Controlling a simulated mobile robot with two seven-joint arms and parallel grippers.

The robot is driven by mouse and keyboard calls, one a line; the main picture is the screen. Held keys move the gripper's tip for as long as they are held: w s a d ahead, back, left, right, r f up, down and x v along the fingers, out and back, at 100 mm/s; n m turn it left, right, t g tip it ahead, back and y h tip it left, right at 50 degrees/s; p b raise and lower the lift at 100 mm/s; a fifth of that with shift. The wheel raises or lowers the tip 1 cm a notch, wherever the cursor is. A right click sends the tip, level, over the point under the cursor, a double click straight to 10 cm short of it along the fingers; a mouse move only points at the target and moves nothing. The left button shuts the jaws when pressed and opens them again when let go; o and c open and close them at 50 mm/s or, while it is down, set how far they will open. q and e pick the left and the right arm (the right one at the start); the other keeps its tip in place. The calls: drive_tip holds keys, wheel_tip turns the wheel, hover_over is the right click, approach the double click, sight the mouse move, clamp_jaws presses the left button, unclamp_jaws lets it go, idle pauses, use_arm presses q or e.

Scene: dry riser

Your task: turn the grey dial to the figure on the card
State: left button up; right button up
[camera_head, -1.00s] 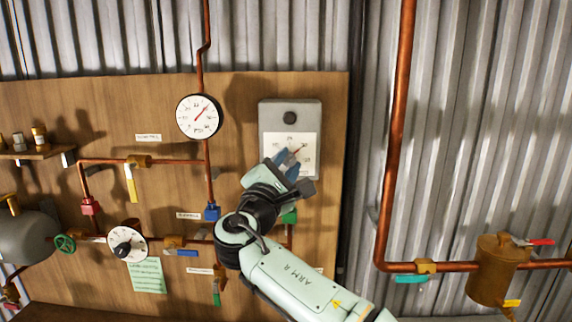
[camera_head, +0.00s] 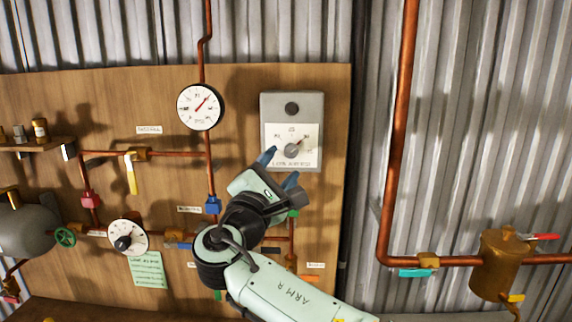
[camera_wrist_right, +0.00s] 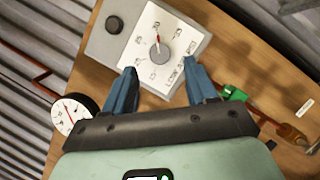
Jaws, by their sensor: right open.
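The grey dial (camera_head: 291,150) sits on the white scale plate of a grey box (camera_head: 313,106) on the wooden board. Its red pointer points up and to the right in the head view. The dial also shows in the right wrist view (camera_wrist_right: 159,54). My right gripper (camera_head: 279,168) is open and empty, with its blue fingers below the dial and apart from it. In the right wrist view the gripper (camera_wrist_right: 160,70) has its fingertips on either side below the dial. A green card (camera_head: 148,271) hangs at lower left; its writing is too small to read. My left gripper is not in view.
A round gauge (camera_head: 200,107) is left of the box. A second white dial with a black knob (camera_head: 123,243) is above the card. Copper pipes and coloured valve handles cross the board. A thick copper pipe (camera_head: 398,150) runs up the corrugated wall at right.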

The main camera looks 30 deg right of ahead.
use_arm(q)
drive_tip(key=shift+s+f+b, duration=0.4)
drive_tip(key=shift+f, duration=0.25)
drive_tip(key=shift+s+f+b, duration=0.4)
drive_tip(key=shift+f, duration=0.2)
use_arm(e)
drive_tip(key=v, duration=0.8)
drive_tip(key=shift+s, duration=0.2)
drive_tip(key=shift+a+f, duration=0.1)
